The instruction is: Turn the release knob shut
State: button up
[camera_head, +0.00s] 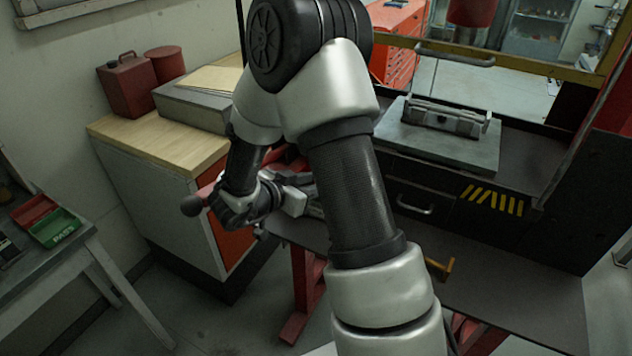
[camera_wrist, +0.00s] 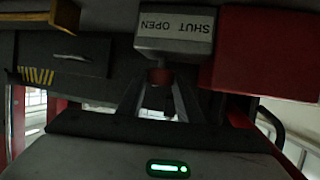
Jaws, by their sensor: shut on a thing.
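The release knob (camera_wrist: 160,76) is a small dark reddish piece in the wrist view, just below a grey block (camera_wrist: 174,30) marked SHUT and OPEN, which reads upside down. My gripper (camera_wrist: 158,92) has its two fingers on either side of the knob and is shut on it. The fingers hide part of the knob, and I cannot tell which mark it points to. In the head view my gripper (camera_head: 300,190) is partly hidden behind my own arm, and the knob is not visible there.
A red part (camera_wrist: 262,55) sits right beside the grey block. In the head view a wood-topped cabinet (camera_head: 165,140) stands left of my wrist. A bench with a grey plate (camera_head: 440,145) and a clamp-like fixture (camera_head: 445,115) stands at right. A yellow handle (camera_head: 440,268) juts below.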

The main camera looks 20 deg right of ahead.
jog(key=o, duration=1)
jog(key=shift+d, duration=0.15)
jog(key=shift+o, duration=0.2)
notch_tip(320, 180, up, 10)
jog(key=shift+p, duration=0.4)
